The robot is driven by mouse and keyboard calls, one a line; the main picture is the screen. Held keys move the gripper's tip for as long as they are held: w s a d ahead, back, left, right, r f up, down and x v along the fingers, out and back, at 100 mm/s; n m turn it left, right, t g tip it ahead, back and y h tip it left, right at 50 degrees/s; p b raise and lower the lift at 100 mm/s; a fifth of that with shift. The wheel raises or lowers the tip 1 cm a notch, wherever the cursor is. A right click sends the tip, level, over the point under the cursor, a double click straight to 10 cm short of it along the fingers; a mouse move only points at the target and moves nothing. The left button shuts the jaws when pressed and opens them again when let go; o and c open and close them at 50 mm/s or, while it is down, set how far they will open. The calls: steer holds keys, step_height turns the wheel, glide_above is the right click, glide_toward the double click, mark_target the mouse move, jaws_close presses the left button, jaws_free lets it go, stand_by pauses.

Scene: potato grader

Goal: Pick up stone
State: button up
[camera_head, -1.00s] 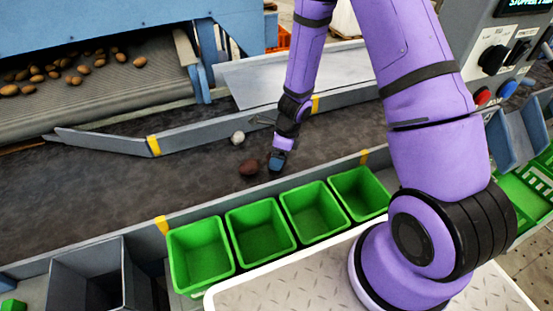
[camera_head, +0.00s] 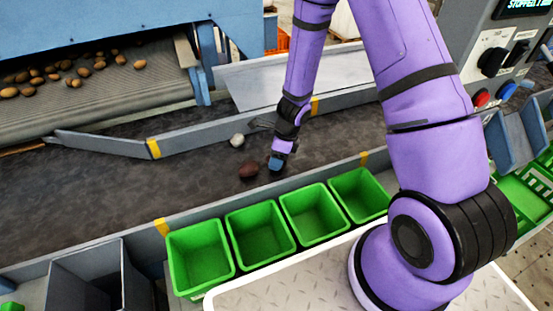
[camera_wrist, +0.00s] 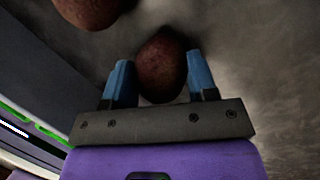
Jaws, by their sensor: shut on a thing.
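My gripper (camera_wrist: 160,80) is over the dark belt, with its blue fingers on either side of a reddish-brown rounded lump (camera_wrist: 162,62). It is shut on this lump; I cannot tell from its look whether it is a stone or a potato. The head view shows my gripper (camera_head: 277,163) pointing down, and the held lump is hidden there. A second reddish-brown lump (camera_head: 249,169) lies just left of my gripper; a similar lump (camera_wrist: 92,8) shows at the wrist view's top edge. A pale grey lump (camera_head: 237,140), stone-like, lies farther back on the belt.
The belt (camera_head: 100,190) is bordered by a grey front rail (camera_head: 330,173) and a rear rail (camera_head: 200,137). Several green bins (camera_head: 200,257) stand in front of it. Several potatoes (camera_head: 83,70) lie on the upper conveyor. The belt's left part is clear.

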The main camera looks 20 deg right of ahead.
steer(key=shift+r, duration=4.9)
steer(key=n, duration=0.1)
steer(key=w+f+n, duration=0.1)
steer(key=n, duration=0.1)
steer(key=shift+d+g, duration=0.2)
steer(key=shift+g, duration=0.2)
steer(key=w+n, duration=0.1)
steer(key=n, duration=0.2)
steer(key=w+d+f+n+g+h, duration=0.1)
steer(key=n, duration=0.3)
steer(key=w+d+f+n+g+h, duration=0.1)
steer(key=n, duration=0.2)
steer(key=shift+w+d+f, duration=0.1)
steer(key=shift+d+f, duration=0.05)
steer(key=shift+f, duration=0.1)
steer(key=w+d+n, duration=0.1)
steer(key=n, duration=0.2)
steer(key=w+d+f+n+h, duration=0.1)
steer(key=n, duration=0.2)
steer(key=w+d+f+n+h, duration=0.1)
steer(key=n, duration=0.1)
steer(key=shift+n, duration=0.4)
steer(key=shift+w+d+f+n+h, duration=0.2)
steer(key=shift+w+d+n, duration=0.1)
steer(key=shift+n, duration=0.35)
steer(key=shift+w+d+f+n+h, duration=0.1)
steer(key=shift+w+d+n+h, duration=0.15)
steer(key=shift+n, duration=0.4)
